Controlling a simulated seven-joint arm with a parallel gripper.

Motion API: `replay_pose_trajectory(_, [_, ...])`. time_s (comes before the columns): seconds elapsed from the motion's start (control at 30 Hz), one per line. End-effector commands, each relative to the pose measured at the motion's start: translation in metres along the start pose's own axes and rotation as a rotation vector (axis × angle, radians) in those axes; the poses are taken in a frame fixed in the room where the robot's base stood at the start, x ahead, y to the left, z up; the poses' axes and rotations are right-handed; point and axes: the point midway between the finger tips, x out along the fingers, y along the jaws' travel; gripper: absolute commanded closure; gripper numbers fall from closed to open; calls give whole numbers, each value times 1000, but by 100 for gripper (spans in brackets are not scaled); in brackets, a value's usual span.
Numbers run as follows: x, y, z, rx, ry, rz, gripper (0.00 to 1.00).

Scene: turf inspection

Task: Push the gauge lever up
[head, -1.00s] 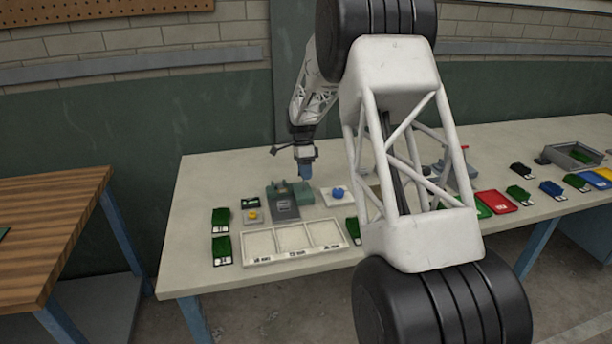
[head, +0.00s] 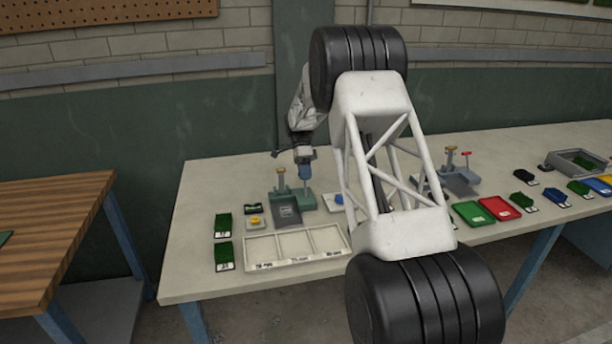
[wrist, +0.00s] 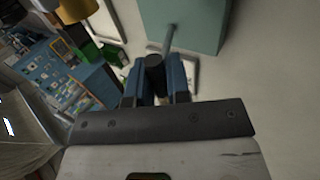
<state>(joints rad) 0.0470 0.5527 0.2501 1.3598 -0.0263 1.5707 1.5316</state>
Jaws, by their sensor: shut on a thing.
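The gauge is a green fixture (head: 308,200) on the pale bench, with a brass-topped post (head: 281,173) at its left and a grey plate in front. My gripper (head: 304,172) is over its right rear part, with blue fingers pointing down. In the wrist view the lever shows as a thin rod (wrist: 169,38) with a dark round end (wrist: 154,62), in front of the green body (wrist: 195,18). My blue fingers (wrist: 155,85) are shut at that dark end. The brass top (wrist: 76,9) shows at the upper left there. The lever is hard to make out in the head view.
A white three-part tray (head: 297,261) lies in front of the gauge. Green turf samples (head: 223,225) lie to its left, beside a yellow-topped block (head: 254,222). A blue piece (head: 338,199) lies right of it. A second fixture (head: 459,180) with a red handle stands farther right.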

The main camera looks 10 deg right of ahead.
Motion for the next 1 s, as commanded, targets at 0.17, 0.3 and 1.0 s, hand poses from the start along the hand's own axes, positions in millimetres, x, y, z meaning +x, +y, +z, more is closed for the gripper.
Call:
replay_pose_trajectory(0.17, [5, -9, -1, 1, 0, 10, 100])
replay_pose_trajectory(0.3, [4, -12, -1, 1, 0, 9, 100])
replay_pose_trajectory(1.0, [-1, -12, -1, 0, 0, 0, 60])
